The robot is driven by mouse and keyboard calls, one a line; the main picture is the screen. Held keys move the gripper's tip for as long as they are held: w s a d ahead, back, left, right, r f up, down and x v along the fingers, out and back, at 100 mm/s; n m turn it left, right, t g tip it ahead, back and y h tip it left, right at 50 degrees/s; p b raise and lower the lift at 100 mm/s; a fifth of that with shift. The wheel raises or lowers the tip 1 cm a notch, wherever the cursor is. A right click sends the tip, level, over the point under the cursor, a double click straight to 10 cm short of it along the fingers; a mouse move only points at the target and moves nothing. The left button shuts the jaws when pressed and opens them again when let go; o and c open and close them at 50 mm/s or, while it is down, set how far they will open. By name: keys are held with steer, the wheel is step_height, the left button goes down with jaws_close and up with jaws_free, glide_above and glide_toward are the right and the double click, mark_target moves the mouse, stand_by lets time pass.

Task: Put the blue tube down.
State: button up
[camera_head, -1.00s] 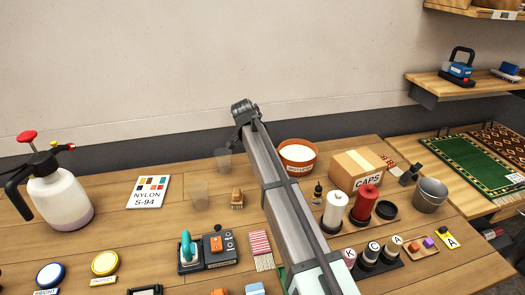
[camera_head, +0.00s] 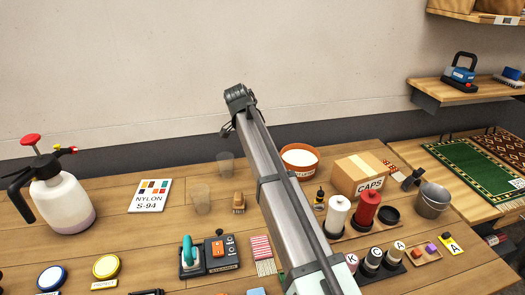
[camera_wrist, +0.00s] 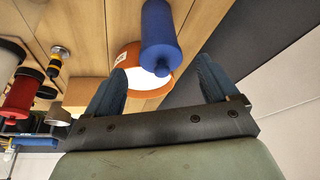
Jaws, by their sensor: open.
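The blue tube (camera_wrist: 160,36) shows in the wrist view, in front of the orange bowl (camera_wrist: 126,56). Its near end lies in the gap between my two fingertips, with space on both sides. My gripper (camera_wrist: 161,70) is open, its dark blue fingers spread apart. I cannot tell what the tube rests on. In the head view the tube does not show; my arm may hide it. There my gripper (camera_head: 229,128) is at the far end of my arm, small and partly hidden, above the back of the bench.
The orange bowl of white powder (camera_head: 299,160), CAPS box (camera_head: 357,175), white spool (camera_head: 338,213), red spool (camera_head: 366,208) and bucket (camera_head: 433,199) stand right of my arm. The wall is close behind.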

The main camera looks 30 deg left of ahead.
steer(key=shift+v, duration=2.35)
